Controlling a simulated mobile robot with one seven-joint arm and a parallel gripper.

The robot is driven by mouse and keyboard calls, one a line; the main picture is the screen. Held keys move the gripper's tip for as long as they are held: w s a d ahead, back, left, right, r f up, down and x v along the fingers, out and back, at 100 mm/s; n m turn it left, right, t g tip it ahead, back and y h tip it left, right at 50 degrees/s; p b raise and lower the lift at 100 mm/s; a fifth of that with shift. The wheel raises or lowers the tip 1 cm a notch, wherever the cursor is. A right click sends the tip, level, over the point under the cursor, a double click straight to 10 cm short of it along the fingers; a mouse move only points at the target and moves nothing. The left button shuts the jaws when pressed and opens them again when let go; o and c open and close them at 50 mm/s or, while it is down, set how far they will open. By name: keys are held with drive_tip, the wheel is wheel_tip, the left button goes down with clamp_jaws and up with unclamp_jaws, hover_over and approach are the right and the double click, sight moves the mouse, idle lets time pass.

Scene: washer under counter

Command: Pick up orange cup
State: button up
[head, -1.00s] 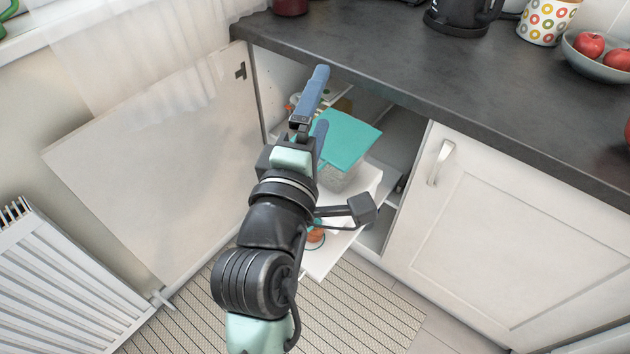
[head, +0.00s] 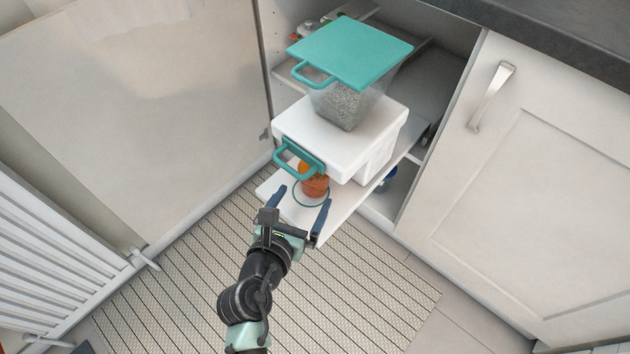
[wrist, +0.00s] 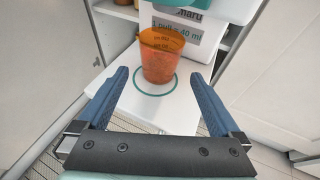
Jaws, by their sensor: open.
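The orange cup (head: 316,186) stands upright on a white pull-out shelf (head: 279,208) below a white box, which hides part of its top in the head view. In the wrist view the translucent orange cup (wrist: 162,57) stands on a teal ring marked on the white surface. My gripper (head: 304,196) is open and empty. Its blue fingers (wrist: 158,98) point toward the cup, one to each side of it, with the cup beyond the fingertips in the wrist view. I see no contact.
A white box with a teal handle (head: 301,157) overhangs the cup. A clear container with a teal lid (head: 350,50) stands on the box. An open cabinet door (head: 130,110) is at left, a closed one (head: 540,170) at right. The mat (head: 370,290) is clear.

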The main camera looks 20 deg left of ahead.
sight(310, 190)
drive_tip(key=shift+x, duration=0.75)
drive_tip(key=b+x, duration=0.1)
drive_tip(key=x, duration=0.1)
drive_tip(key=b+x, duration=0.2)
drive_tip(key=shift+f, duration=0.3)
drive_tip(key=shift+w, duration=0.55)
drive_tip(key=c, duration=1.4)
